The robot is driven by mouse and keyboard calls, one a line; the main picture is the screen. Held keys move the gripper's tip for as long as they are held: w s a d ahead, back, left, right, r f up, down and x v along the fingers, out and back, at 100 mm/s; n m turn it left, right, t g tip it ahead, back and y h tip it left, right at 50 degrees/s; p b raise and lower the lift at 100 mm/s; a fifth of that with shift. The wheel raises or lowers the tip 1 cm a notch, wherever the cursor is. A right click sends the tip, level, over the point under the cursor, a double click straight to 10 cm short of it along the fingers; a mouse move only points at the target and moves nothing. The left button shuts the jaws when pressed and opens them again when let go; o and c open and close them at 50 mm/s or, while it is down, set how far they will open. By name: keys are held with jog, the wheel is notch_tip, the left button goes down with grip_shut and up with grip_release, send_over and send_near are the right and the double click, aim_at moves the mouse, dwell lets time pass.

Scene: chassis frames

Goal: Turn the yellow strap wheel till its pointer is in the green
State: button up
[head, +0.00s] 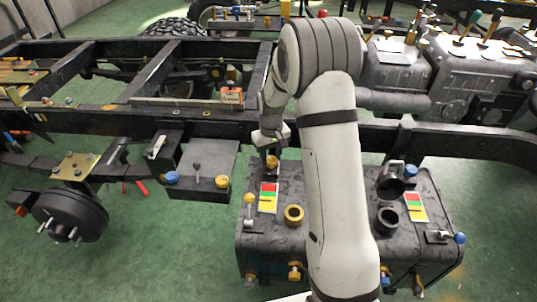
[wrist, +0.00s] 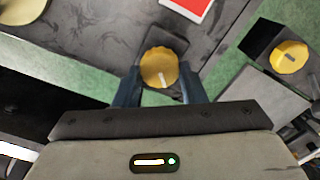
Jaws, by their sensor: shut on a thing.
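The yellow strap wheel (wrist: 159,66) sits between the two fingers of my gripper (wrist: 160,88) in the wrist view. My gripper is shut on it. A pale pointer mark on the wheel's face points down toward my gripper's body in that view. In the head view the wheel (head: 272,162) shows small at the back edge of the left dark tank, just below my gripper (head: 270,141). A plate with red, green and yellow bands (head: 268,198) lies on the tank in front of it. Only a red and white part of a plate (wrist: 190,7) shows in the wrist view.
A yellow ring-shaped neck (head: 294,215) and a yellow-knobbed lever (head: 249,200) stand on the same tank. Another yellow knob (head: 222,182) is on a dark box to the left, and a blue knob (head: 172,177) sits beside it. The black frame rail runs behind my gripper.

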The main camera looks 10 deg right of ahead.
aim_at(271, 159)
jog(key=shift+d+m, duration=0.1)
jog(key=shift+m, duration=0.5)
jog(key=o, duration=1)
jog(key=shift+r, duration=0.1)
notch_tip(271, 159, up, 8)
jog(key=shift+f+p, duration=0.15)
jog(key=shift+p, duration=0.5)
